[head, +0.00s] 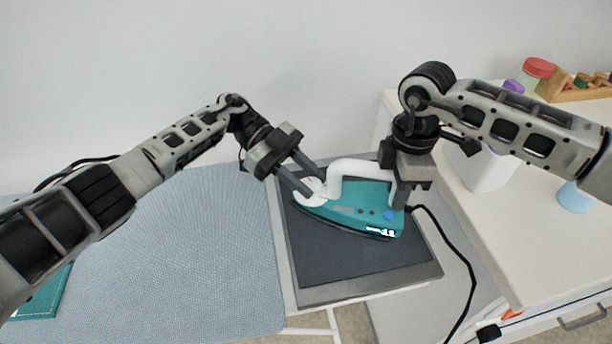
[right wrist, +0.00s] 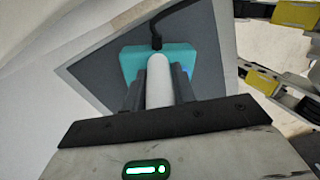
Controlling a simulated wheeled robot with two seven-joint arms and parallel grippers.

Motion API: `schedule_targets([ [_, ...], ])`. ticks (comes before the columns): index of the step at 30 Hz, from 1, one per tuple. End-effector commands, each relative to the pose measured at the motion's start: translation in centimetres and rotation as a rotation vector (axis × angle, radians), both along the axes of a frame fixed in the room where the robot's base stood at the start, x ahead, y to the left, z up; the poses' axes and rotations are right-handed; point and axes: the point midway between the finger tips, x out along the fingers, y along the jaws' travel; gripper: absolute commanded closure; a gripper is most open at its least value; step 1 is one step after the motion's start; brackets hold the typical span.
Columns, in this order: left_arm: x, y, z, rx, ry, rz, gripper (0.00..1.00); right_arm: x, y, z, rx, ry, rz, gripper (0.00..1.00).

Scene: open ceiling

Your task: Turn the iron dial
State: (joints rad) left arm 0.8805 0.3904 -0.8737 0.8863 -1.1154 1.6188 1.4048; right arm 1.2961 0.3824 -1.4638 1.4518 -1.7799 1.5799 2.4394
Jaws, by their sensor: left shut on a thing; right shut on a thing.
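A teal iron (head: 345,209) with a white handle (head: 358,168) lies on a dark grey rest pad. My right gripper (head: 398,198) is shut on the handle at the iron's right end. In the right wrist view, its two fingers (right wrist: 160,88) flank the white handle (right wrist: 159,80), with the teal body (right wrist: 135,62) beyond.
The dark pad (head: 350,262) sits in a grey frame beside the blue-grey ironing board (head: 180,250). A black cord (head: 462,265) runs down from the iron at right. A white counter (head: 520,230) at right holds bottles, a blue cup (head: 575,198) and a wooden rack (head: 580,92).

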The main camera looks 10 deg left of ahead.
Motion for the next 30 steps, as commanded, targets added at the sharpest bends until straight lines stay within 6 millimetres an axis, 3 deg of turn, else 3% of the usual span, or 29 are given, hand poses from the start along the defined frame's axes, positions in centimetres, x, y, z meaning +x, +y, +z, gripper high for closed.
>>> schedule_targets([
  [3,0.0,0.1,-0.2,0.004,0.001,0.001,0.93,-0.3,0.0,-0.2,-0.003,0.012,0.006,1.00],
  [4,0.0,0.1,-0.2,0.004,0.002,0.002,0.62,-0.3,0.0,-0.2,-0.003,0.012,0.006,1.00],
  [6,0.0,0.1,-0.2,0.004,0.001,0.001,0.48,-0.3,0.0,-0.2,-0.003,0.012,0.006,1.00],
  [17,0.3,0.5,0.2,0.002,0.000,0.004,0.48,-0.3,0.0,-0.2,-0.003,0.011,0.005,1.00],
  [30,3.6,7.9,3.6,0.003,0.002,0.007,0.48,-0.3,0.0,-0.2,-0.004,0.010,0.004,1.00],
])
